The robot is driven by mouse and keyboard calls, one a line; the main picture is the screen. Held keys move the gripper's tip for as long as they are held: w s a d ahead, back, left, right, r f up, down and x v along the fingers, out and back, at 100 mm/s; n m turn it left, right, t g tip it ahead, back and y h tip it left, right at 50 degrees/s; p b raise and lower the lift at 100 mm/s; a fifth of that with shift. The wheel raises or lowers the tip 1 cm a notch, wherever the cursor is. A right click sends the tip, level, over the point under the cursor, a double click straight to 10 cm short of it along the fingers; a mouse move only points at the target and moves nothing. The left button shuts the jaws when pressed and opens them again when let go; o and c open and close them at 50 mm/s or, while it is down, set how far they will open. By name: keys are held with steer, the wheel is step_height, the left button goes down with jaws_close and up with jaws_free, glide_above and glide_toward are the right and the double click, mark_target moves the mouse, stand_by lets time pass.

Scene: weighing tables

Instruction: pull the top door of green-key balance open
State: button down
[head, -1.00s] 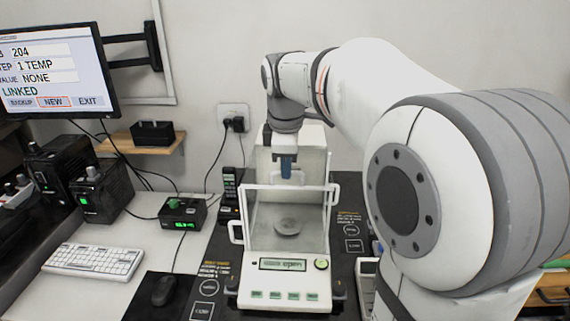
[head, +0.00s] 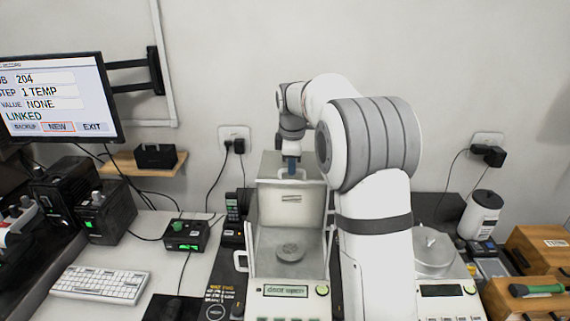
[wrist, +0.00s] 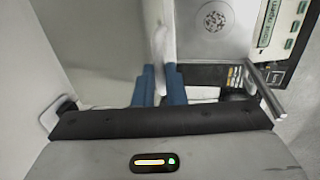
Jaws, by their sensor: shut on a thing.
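The balance (head: 258,305) with a round green key (head: 322,290) stands at the centre, its display (head: 285,290) reading "door open". The top of its chamber is uncovered, and the round pan (head: 290,250) shows inside. My gripper (head: 291,170) is at the back of the balance's top, pointing down. In the wrist view my gripper (wrist: 158,85) has its blue fingers shut on a pale upright part (wrist: 160,45), which looks like the top door's handle. The pan (wrist: 215,18) also shows there. My arm hides part of the balance's right side.
A second balance (head: 440,305) stands to the right, partly behind my arm. A white jar (head: 481,214) and wooden boxes (head: 545,240) are farther right. A green-knobbed box (head: 185,236), keyboard (head: 100,284) and monitor (head: 50,95) are on the left. A wall socket (head: 235,137) is behind.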

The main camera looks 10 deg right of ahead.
steer(key=shift+w+d, duration=0.1)
steer(key=shift+d, duration=0.05)
steer(key=c, duration=1.5)
jaws_free()
step_height(320, 180, up, 8)
steer(key=s, duration=0.1)
steer(key=shift+s+a+f+b, duration=0.15)
steer(key=shift+s+a+b, duration=0.05)
steer(key=shift+s+b, duration=0.15)
